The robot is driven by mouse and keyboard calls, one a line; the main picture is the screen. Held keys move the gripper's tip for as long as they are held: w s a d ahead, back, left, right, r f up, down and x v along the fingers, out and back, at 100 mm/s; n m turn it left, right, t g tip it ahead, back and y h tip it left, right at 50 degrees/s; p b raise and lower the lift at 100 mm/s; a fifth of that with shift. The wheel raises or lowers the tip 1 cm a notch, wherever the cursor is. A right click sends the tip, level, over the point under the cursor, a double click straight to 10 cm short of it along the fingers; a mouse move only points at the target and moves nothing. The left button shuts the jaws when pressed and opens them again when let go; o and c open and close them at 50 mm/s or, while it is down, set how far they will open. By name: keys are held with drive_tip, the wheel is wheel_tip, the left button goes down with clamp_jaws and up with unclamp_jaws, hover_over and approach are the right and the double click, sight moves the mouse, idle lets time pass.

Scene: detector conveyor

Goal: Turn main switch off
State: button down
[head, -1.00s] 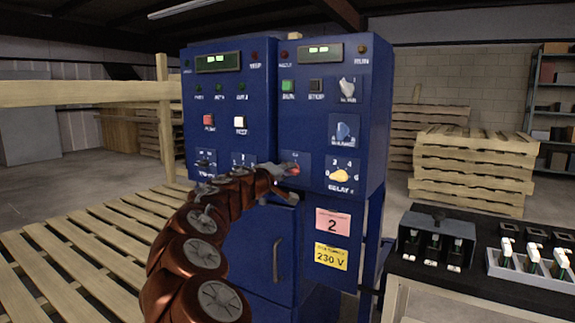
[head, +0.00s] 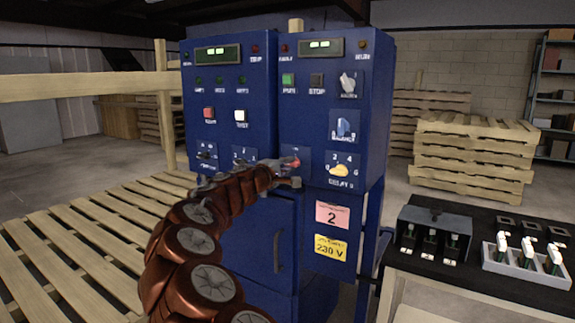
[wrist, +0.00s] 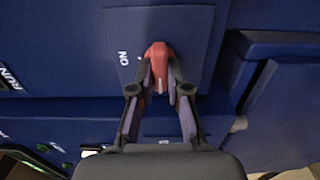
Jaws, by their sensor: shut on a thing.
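The red main switch (wrist: 159,56) sits on a small blue plate (wrist: 195,32) on the cabinet front, with "ON" lettering to its left in the wrist view. My gripper (wrist: 163,92) has its two fingers against either side of the switch and is shut on it. In the head view my gripper (head: 285,171) reaches the lower left of the right-hand blue cabinet (head: 310,110), and only a bit of red shows there. The fingers hide part of the switch, and I cannot tell its exact angle.
A cabinet door handle (head: 278,255) is below. A black bench (head: 480,283) stands right; a slatted pallet platform (head: 70,260) is left.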

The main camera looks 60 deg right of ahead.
drive_tip(key=shift+s+d, duration=0.1)
drive_tip(key=c, duration=1.1)
unclamp_jaws()
drive_tip(key=shift+c, duration=0.2)
drive_tip(key=shift+a, duration=0.45)
drive_tip(key=a, duration=1.1)
drive_tip(key=shift+s, duration=0.2)
drive_tip(key=shift+s+a, duration=0.1)
